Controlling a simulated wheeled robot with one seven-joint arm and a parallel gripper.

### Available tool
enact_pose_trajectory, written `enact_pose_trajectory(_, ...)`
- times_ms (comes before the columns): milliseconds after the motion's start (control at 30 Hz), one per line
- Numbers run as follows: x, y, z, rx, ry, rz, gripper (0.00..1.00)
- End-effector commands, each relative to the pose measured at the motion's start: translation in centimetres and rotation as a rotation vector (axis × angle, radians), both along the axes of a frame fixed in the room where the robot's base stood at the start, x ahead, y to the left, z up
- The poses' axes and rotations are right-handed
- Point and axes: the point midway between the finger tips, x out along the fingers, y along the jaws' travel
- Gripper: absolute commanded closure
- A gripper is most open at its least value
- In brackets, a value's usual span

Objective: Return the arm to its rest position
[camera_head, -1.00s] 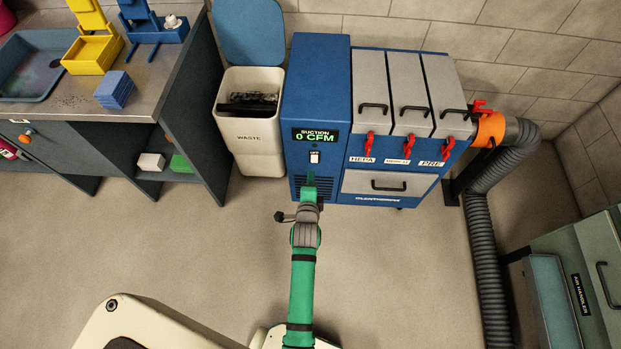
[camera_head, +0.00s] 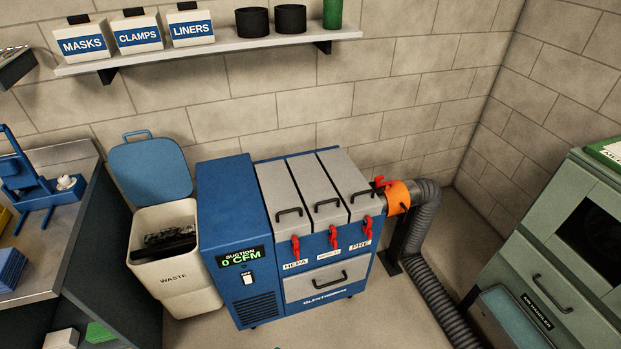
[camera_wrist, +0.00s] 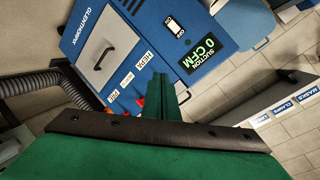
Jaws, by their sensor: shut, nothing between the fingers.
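My gripper (camera_wrist: 160,92) shows in the wrist view as green fingers, shut and with nothing between them. My arm and gripper are out of the head view. The wrist view looks toward the blue suction unit (camera_wrist: 180,50), which appears tilted and beyond the fingertips. The same suction unit (camera_head: 228,230) stands against the wall in the head view, with its display reading 0 CFM. I cannot tell the gap between gripper and unit.
An open waste bin (camera_head: 172,270) stands left of the unit. A workbench (camera_head: 50,245) is at the far left. A grey hose (camera_head: 425,270) runs down at the right, near a green air handler (camera_head: 560,270). A wall shelf (camera_head: 215,47) holds labelled boxes.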

Motion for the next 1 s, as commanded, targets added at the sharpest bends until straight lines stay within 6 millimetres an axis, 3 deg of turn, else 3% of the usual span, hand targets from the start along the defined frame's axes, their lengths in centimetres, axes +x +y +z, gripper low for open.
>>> enact_pose_trajectory(33,-1.8,-0.9,0.6,-0.053,-0.011,0.003,1.0)
enact_pose_trajectory(200,-6.9,-3.5,3.5,-0.259,-0.068,0.027,1.0)
enact_pose_trajectory(500,-14.3,-7.0,10.4,-0.636,-0.144,0.065,1.0)
enact_pose_trajectory(733,-17.1,-8.3,14.4,-0.835,-0.175,0.088,1.0)
enact_pose_trajectory(1000,-17.6,-8.5,15.3,-0.875,-0.181,0.093,1.0)
